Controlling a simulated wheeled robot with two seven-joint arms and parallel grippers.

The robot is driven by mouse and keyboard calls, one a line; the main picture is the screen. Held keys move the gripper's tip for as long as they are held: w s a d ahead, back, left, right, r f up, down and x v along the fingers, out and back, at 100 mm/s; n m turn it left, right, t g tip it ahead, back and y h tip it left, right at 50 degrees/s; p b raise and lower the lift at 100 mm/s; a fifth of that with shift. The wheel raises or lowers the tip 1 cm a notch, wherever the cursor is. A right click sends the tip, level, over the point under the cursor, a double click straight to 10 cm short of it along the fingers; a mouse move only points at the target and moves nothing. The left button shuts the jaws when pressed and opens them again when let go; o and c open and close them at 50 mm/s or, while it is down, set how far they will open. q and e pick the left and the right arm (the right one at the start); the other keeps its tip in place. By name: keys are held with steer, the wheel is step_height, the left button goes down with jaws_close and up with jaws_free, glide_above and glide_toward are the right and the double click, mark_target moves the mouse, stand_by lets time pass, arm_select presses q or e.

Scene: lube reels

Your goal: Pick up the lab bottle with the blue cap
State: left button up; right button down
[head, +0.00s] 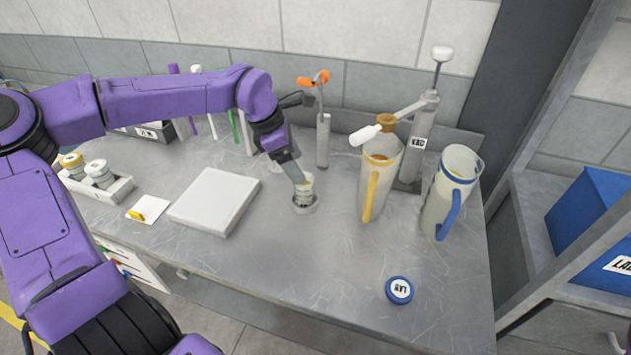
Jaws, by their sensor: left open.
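A round blue cap-like disc (400,290) with a white printed label lies near the bench's front edge at the right; I cannot tell if there is a bottle body under it. My left gripper (299,178) reaches down at the middle of the bench, open, with its fingers at the top of a small pale container (304,198) that stands in a round grey base. The fingers partly hide this container, and no blue cap shows on it. The blue disc is apart from the gripper, to its lower right. My right gripper is not in view.
A jug with a yellow handle (375,185), a jug with a blue handle (450,195) and a tall grey pump (418,140) stand at the right. A white slab (214,200) and a rack of capped bottles (112,190) are at left. The front middle is clear.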

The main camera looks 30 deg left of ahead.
mark_target(307, 186)
arm_select(q)
steer(key=p+x, duration=0.2)
steer(key=x, duration=0.6)
steer(key=shift+s+f, duration=0.1)
steer(key=shift+f, duration=0.35)
steer(key=shift+s, duration=0.1)
steer(key=shift+c, duration=0.3)
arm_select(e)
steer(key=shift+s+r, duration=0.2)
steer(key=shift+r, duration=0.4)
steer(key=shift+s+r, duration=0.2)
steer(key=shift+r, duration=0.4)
arm_select(q)
steer(key=c, duration=1)
